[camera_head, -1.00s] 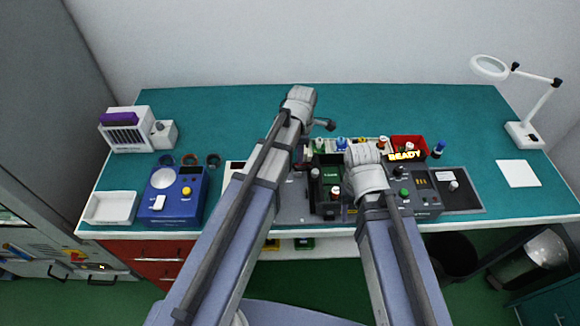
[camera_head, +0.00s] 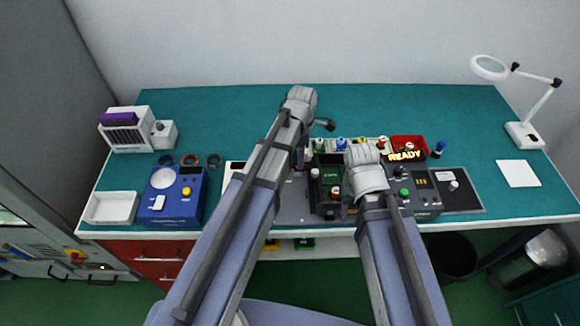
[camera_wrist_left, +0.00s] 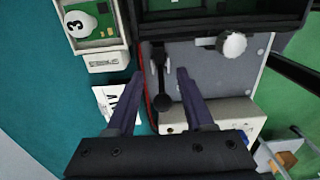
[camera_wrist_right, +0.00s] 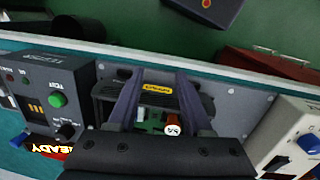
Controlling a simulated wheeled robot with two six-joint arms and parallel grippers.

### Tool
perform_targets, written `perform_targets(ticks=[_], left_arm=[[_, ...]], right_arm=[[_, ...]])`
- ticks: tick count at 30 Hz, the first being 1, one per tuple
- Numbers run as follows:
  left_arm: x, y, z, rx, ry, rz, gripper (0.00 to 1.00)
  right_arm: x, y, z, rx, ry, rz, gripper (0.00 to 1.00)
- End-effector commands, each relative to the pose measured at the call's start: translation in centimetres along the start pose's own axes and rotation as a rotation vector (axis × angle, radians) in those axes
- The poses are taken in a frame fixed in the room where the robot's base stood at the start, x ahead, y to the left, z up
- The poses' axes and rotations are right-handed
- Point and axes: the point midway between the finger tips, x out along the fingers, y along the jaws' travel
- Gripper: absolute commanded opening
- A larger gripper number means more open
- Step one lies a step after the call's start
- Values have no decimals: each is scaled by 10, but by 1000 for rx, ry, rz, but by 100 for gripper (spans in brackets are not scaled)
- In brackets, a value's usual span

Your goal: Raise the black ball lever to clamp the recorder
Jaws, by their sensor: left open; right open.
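In the left wrist view, the lever's black ball (camera_wrist_left: 162,103) hangs on a thin dark rod beside a grey plate. My left gripper (camera_wrist_left: 160,75) is open, with one finger on each side of the lever and visible gaps. A dark holder with a green board (camera_wrist_left: 175,5), which may be the recorder, is cut off at the top of that view. In the head view a dark frame with a green board (camera_head: 331,176) stands between my arms. My right gripper (camera_wrist_right: 159,72) is open over a dark frame; a red knob with a white top (camera_wrist_right: 172,129) shows between its fingers.
A dark box with a green button (camera_wrist_right: 57,100) stands beside the frame. A blue device (camera_head: 172,205) and white tray (camera_head: 111,208) stand at left. The bench's back (camera_head: 220,110) is clear.

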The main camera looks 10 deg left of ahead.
Motion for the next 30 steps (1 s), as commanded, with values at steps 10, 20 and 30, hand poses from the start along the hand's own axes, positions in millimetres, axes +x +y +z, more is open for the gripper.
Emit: perform_targets(ticks=[10, 20, 30], left_arm=[[-24, 0, 0, 0, 0, 0, 52], [-49, 0, 0, 0, 0, 0, 52], [-74, 0, 0, 0, 0, 0, 52]], right_arm=[[-24, 2, 1, -1, 0, 0, 50], [-48, 5, 3, -2, 0, 0, 50], [-74, 7, 4, -2, 0, 0, 50]])
